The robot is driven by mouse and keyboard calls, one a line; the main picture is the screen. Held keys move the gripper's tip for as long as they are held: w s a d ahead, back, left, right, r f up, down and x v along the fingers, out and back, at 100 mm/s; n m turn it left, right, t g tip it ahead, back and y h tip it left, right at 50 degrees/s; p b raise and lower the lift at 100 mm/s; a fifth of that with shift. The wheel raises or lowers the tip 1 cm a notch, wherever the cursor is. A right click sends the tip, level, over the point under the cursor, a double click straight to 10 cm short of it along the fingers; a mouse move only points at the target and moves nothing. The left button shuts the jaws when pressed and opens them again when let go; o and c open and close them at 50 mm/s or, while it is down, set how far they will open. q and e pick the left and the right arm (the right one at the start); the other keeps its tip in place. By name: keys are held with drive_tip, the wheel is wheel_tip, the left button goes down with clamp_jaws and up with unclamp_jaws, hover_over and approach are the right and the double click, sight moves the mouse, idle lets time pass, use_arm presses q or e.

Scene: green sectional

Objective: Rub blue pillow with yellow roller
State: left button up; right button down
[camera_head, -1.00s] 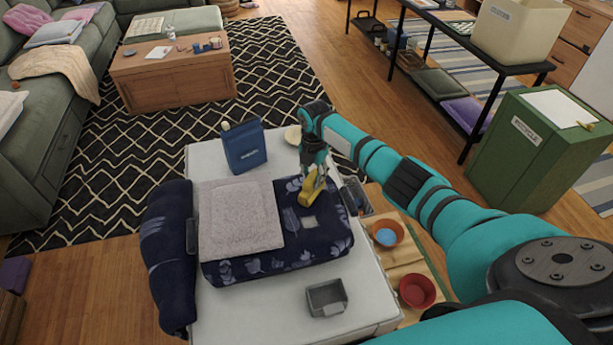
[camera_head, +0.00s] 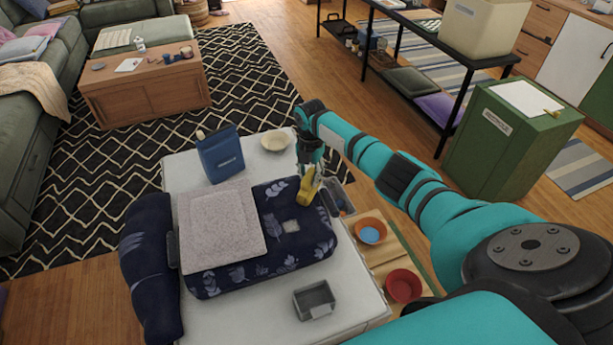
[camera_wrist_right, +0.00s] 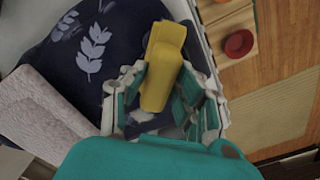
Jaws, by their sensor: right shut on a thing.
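The blue pillow (camera_head: 262,262) is dark navy with pale leaf prints and lies flat on a white table (camera_head: 235,320). A light cloth (camera_head: 222,230) covers its left part, and a small pale patch (camera_head: 291,226) shows on its top. My right gripper (camera_head: 309,186) is shut on the yellow roller (camera_head: 307,190), at the pillow's right far edge. In the wrist view the roller (camera_wrist_right: 163,65) sits between the fingers, over the pillow's edge (camera_wrist_right: 95,60). I cannot tell whether it touches the pillow. My left gripper is not in view.
A blue box (camera_head: 221,155) and a cream bowl (camera_head: 276,141) stand beyond the pillow. A grey tray (camera_head: 314,299) sits in front. An orange bowl (camera_head: 370,231) and a red bowl (camera_head: 403,286) stand on the right.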

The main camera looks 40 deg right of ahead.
drive_tip(key=shift+w+d+f+b, duration=0.2)
drive_tip(key=shift+w+b, duration=0.3)
drive_tip(key=shift+b, duration=0.25)
drive_tip(key=shift+w+r+b, duration=0.1)
drive_tip(key=shift+w+b, duration=0.3)
drive_tip(key=shift+b, duration=0.15)
drive_tip(key=shift+w+a+r, duration=0.1)
drive_tip(key=shift+a+r, duration=0.05)
drive_tip(key=shift+w+a, duration=0.1)
drive_tip(key=shift+a, duration=0.45)
drive_tip(key=shift+w+a, duration=0.2)
drive_tip(key=shift+a, duration=0.55)
drive_tip(key=shift+w+a, duration=0.15)
drive_tip(key=shift+a, duration=0.55)
drive_tip(key=shift+w+a, duration=0.2)
drive_tip(key=shift+a, duration=0.55)
drive_tip(key=shift+w+a, duration=0.25)
drive_tip(key=shift+a, duration=0.65)
drive_tip(key=shift+w+a, duration=0.2)
drive_tip(key=shift+a, duration=0.7)
drive_tip(key=shift+w+a, duration=0.25)
drive_tip(key=shift+a, duration=0.65)
wheel_tip(320, 180, up, 6)
drive_tip(key=p, duration=0.5)
drive_tip(key=shift+d, duration=0.15)
